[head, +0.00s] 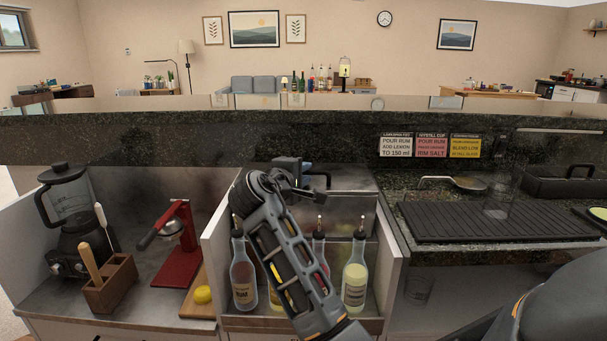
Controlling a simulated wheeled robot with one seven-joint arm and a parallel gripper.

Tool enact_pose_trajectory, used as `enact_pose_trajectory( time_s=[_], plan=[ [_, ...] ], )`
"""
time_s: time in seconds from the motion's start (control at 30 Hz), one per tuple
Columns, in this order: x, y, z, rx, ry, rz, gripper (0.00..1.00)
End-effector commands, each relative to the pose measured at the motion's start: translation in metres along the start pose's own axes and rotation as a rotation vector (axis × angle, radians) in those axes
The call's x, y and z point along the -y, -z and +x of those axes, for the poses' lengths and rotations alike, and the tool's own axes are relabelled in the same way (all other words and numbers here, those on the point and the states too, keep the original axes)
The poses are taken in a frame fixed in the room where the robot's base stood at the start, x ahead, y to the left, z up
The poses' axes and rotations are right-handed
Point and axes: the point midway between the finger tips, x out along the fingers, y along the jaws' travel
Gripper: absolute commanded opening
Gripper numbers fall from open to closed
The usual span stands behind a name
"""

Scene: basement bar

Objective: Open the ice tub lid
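The ice tub (345,212) is a steel box set in the counter at centre, behind a row of bottles. Its lid (352,184) looks flat and closed, with a dark handle (327,177) near the middle. My gripper (300,180) is over the left part of the lid, close beside the handle. Whether it touches the handle I cannot tell. My wrist and forearm hide the tub's left part and much of the gripper, and the fingers are too small and dark to read.
Bottles with pourers, including a rum bottle (243,275) and a yellow one (355,275), stand before the tub near my arm. Left are a blender (70,210) and a red press (180,250). Right are a black drip mat (490,222) and a glass (497,195). A raised ledge runs behind.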

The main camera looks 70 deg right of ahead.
Motion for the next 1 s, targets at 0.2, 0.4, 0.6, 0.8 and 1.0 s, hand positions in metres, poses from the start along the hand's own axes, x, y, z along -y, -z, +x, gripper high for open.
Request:
enact_pose_trajectory(
  time_s=[0.2, 0.4, 0.6, 0.8, 1.0],
  plan=[
    [0.0001, 0.0001, 0.0072, -0.001, 0.000, 0.000, 0.23],
    [0.0001, 0.0001, 0.0069, -0.001, 0.000, 0.001, 0.19],
    [0.0003, 0.0002, 0.0067, -0.001, 0.000, 0.000, 0.00],
    [0.0006, 0.0002, 0.0066, -0.001, 0.001, 0.000, 0.00],
    [0.0008, 0.0002, 0.0065, -0.001, 0.001, 0.000, 0.00]
  ],
)
